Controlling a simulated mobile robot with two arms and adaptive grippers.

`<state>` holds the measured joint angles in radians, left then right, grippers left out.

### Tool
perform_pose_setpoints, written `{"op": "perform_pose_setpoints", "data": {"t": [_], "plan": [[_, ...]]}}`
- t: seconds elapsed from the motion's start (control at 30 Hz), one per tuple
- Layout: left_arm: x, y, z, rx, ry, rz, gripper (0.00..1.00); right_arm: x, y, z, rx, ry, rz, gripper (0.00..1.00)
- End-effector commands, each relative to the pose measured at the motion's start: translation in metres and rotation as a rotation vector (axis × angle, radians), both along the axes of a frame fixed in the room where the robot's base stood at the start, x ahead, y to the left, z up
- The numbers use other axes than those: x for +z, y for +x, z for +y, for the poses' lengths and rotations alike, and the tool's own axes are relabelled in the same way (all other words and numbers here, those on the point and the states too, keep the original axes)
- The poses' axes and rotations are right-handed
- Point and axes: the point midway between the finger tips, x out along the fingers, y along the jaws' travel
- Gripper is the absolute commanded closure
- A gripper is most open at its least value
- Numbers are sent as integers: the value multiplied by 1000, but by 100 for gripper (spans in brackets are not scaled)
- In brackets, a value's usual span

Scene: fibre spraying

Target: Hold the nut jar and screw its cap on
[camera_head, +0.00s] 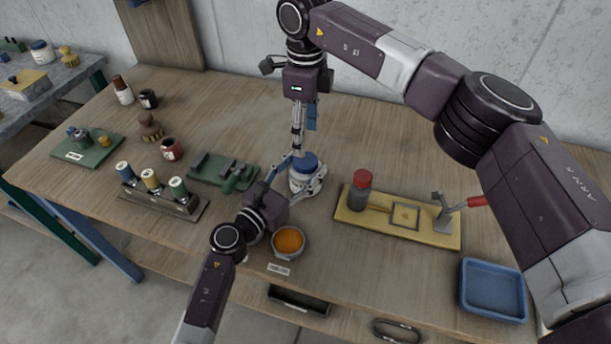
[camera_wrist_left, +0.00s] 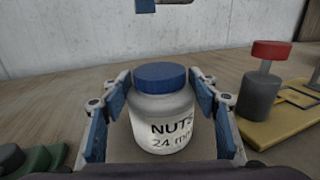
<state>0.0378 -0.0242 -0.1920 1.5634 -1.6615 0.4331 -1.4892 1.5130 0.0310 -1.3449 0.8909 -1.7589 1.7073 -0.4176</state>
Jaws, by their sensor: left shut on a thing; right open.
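The nut jar (camera_wrist_left: 165,125), white and labelled "NUTS 24 mm", stands upright on the table in the left wrist view. It also shows near the middle of the head view (camera_head: 300,182). Its blue cap (camera_wrist_left: 160,76) sits level on top of the jar; how tightly it is seated cannot be told. My left gripper (camera_wrist_left: 160,110) is shut on the jar, with blue finger pads on both sides of its body. My right gripper (camera_head: 305,125) is open above the jar, pointing down and apart from the cap. A blue fingertip of it shows at the top of the left wrist view.
An orange-filled bowl (camera_head: 288,242) stands close to my left gripper. A blue tray (camera_head: 493,290) lies at the front right. A thread-spool rack (camera_head: 160,203) and green boards (camera_head: 210,168) are left.

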Motion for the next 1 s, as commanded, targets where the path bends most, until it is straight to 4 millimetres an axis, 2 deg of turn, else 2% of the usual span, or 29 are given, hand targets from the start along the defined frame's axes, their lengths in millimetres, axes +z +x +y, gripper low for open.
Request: {"op": "perform_pose_setpoints", "data": {"t": [0.2,0.43,0.6,0.87,1.0], "plan": [[-1,0,0,0,1,2,100,-35,-1,0,-1,0,4,43],[-1,0,0,0,1,2,100,-64,-1,0,-2,1,2,43],[-1,0,0,0,1,2,100,-72,-1,0,-2,1,2,43],[-1,0,0,0,1,2,100,-73,0,0,-2,0,1,43],[-1,0,0,0,1,2,100,-73,0,0,-2,0,1,59]]}}
